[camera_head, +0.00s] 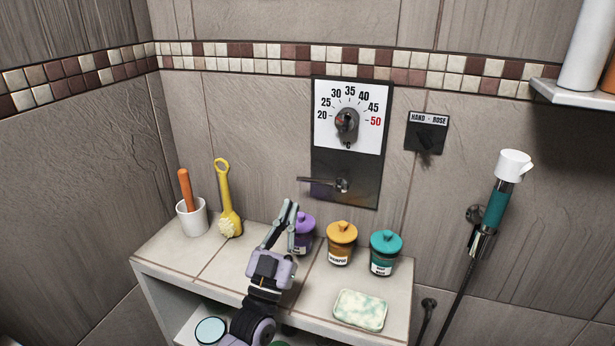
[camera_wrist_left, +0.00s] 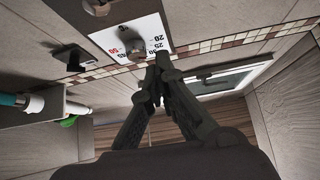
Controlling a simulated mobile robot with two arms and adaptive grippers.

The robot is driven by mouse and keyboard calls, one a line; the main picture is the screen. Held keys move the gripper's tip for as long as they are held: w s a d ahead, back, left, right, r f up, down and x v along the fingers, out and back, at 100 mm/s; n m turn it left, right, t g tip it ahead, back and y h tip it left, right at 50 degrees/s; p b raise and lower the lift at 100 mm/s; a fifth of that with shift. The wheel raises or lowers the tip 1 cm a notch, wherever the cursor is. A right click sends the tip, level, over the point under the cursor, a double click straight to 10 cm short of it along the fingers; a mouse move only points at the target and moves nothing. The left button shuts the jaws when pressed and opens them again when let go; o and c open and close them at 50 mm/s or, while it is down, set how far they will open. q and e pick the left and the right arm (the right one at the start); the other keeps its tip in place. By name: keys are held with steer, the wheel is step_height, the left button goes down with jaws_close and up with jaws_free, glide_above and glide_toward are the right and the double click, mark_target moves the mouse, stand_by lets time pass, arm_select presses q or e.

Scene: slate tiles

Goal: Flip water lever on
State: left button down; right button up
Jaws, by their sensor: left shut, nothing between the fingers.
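The water lever (camera_head: 318,183) is a dark metal handle on the lower black part of the wall panel (camera_head: 346,198). It points left from its round pivot and lies about level. Above it is the white temperature dial (camera_head: 347,118), which also shows in the left wrist view (camera_wrist_left: 144,38). My left gripper (camera_head: 291,206) is in front of the panel, below and left of the lever, fingers pointing up. It looks apart from the lever. Its fingers (camera_wrist_left: 158,65) are shut with nothing between them. My right gripper is not in view.
A tiled ledge (camera_head: 220,265) holds a purple jar (camera_head: 303,232) close beside my left gripper, a yellow jar (camera_head: 341,243), a teal jar (camera_head: 384,252), a soap bar (camera_head: 360,310), a yellow brush (camera_head: 227,200) and a white cup (camera_head: 192,217). A hand shower (camera_head: 497,200) hangs right.

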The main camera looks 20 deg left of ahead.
mark_target(322, 180)
arm_select(q)
steer(key=a+p+x, duration=0.1)
steer(key=p+x, duration=0.2)
steer(key=x, duration=0.7)
steer(key=shift+w+d+f, duration=0.15)
steer(key=shift+w+f, duration=0.15)
steer(key=shift+f, duration=0.4)
steer(key=shift+w+d+f, duration=0.15)
steer(key=shift+w+f, duration=0.15)
steer(key=shift+f, duration=0.4)
steer(key=shift+w+d+f, duration=0.2)
steer(key=shift+w+f, duration=0.1)
steer(key=shift+f, duration=0.35)
